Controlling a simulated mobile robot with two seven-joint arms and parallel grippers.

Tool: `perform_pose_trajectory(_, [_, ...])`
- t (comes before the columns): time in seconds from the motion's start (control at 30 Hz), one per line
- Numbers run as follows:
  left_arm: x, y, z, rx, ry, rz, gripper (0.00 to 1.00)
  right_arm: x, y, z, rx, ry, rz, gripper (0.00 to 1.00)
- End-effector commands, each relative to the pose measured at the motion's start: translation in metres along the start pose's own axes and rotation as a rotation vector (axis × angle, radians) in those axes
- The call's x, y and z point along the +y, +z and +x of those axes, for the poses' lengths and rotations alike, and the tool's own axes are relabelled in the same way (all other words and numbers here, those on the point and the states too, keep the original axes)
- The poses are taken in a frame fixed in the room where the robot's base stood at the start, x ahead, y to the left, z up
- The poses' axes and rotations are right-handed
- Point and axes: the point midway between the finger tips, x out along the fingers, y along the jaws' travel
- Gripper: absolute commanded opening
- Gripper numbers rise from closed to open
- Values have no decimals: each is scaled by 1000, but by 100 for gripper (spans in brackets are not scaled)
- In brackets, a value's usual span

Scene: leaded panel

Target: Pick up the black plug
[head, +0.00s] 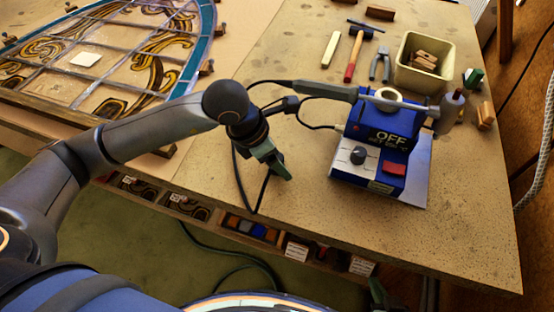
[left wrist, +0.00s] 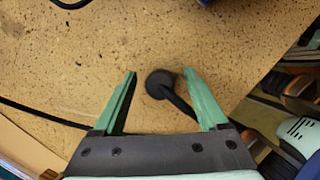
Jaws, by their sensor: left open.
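The black plug (left wrist: 160,84) shows in the left wrist view as a dark round head with a black cable running to the lower right, behind a finger. It appears against the speckled tabletop. My left gripper (left wrist: 160,72) is open, with one green finger on each side of the plug and nothing gripped. In the head view my left gripper (head: 276,166) points down near the bench's front edge and hides the plug. A black cable (head: 243,190) loops below it. A dark green tip of my right gripper (head: 378,293) shows at the bottom; its jaw state is unclear.
A blue soldering station (head: 385,150) reading OFF stands right of my left gripper, with its iron (head: 325,91) on top. A leaded glass panel (head: 100,55) lies at left. Tools and a cream bin (head: 425,65) are behind. Shelf boxes (head: 250,228) sit under the bench edge.

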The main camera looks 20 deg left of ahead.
Motion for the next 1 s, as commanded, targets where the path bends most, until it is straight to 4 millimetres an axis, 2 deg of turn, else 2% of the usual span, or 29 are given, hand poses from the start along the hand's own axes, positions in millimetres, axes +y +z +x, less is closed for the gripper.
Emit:
perform_pose_trajectory(0.23, [0, 0, 2, 0, 0, 0, 75, 0, 0, 0, 0, 0, 0, 0])
perform_pose_trajectory(0.9, [0, 0, 1, -1, 0, -1, 0, 1, 0, 0, -1, 1, -1, 0])
perform_pose_trajectory(1.0, [0, 0, 1, -1, 0, -1, 0, 1, 0, 0, -1, 1, -1, 0])
